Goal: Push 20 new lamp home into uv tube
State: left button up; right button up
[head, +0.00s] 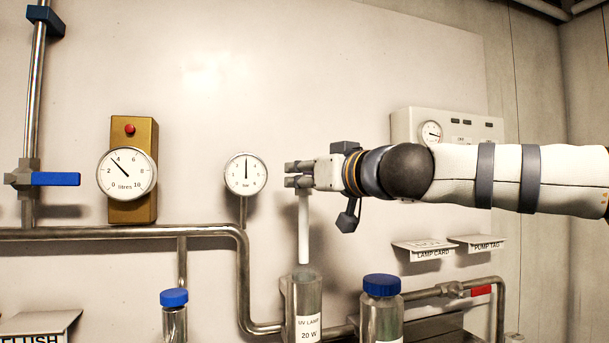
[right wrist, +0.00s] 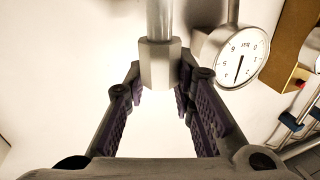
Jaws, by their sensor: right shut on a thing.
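My right gripper (head: 298,180) is shut on the upper end of a white lamp (head: 304,230), which hangs upright below the fingers. In the right wrist view, the lamp's grey faceted cap (right wrist: 160,65) sits between the fingertips, with its tube running up out of the picture. The uv tube (head: 303,300) is a metal cylinder labelled "UV LAMP 20 W". It stands directly below the lamp in the head view. The lamp's lower end appears just above the tube's top, with a small gap; depth alignment is hard to tell. My left gripper is not in view.
A bar gauge (head: 246,174) is on the wall left of the gripper; it also shows in the right wrist view (right wrist: 230,55). A blue-capped bottle (head: 382,310) stands right of the uv tube. A pipe (head: 120,233) runs along the wall. Card shelves (head: 425,246) are at the right.

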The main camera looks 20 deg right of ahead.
jog(key=shift+s+r, duration=0.1)
jog(key=shift+r, duration=0.1)
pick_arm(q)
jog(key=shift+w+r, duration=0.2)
pick_arm(e)
jog(key=shift+f, duration=0.1)
dwell(0.3)
